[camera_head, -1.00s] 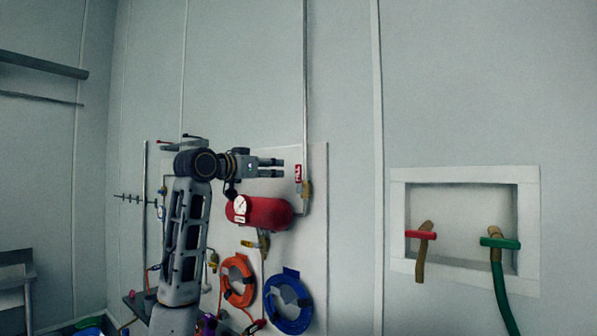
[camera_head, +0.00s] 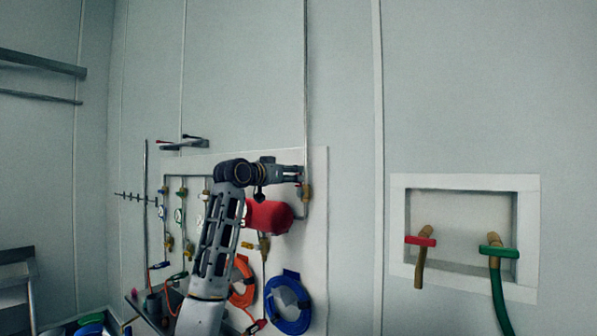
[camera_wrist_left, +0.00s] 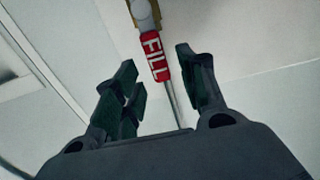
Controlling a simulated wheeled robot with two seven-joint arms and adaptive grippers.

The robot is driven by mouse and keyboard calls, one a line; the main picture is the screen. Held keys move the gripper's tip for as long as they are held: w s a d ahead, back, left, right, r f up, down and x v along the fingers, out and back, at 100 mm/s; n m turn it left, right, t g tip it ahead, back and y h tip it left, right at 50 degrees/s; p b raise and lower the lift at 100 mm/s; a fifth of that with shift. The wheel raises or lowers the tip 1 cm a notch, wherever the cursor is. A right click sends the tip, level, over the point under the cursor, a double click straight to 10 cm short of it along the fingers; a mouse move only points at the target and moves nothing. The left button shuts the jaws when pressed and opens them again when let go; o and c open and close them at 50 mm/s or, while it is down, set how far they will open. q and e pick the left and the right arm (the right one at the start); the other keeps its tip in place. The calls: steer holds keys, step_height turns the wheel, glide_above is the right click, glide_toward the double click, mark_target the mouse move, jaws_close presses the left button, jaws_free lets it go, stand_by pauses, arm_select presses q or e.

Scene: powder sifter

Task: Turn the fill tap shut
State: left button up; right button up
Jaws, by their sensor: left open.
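The fill tap has a red handle with white FILL lettering, which shows clearly in the left wrist view (camera_wrist_left: 155,57). Its brass body (camera_head: 306,192) sits on the vertical pipe above the red tank (camera_head: 268,215). My left gripper (camera_head: 302,174) is open at the tap and hides most of the handle in the head view. In the left wrist view the gripper (camera_wrist_left: 157,78) has its fingertips apart, with the red handle ahead and between them in the picture. I cannot tell whether either finger touches it. My right gripper is not in view.
A blue hose coil (camera_head: 288,302) and an orange one (camera_head: 241,283) hang below on the white panel (camera_head: 319,240). Further right, a wall recess (camera_head: 465,180) holds a red-handled tap (camera_head: 420,241) and a green-handled tap (camera_head: 499,251). The wall between is clear.

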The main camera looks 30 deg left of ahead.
mark_target(297, 173)
arm_select(q)
steer(key=shift+w+d+p, duration=0.15)
steer(key=shift+w+p, duration=0.5)
steer(key=shift+w, duration=1.45)
jaws_close()
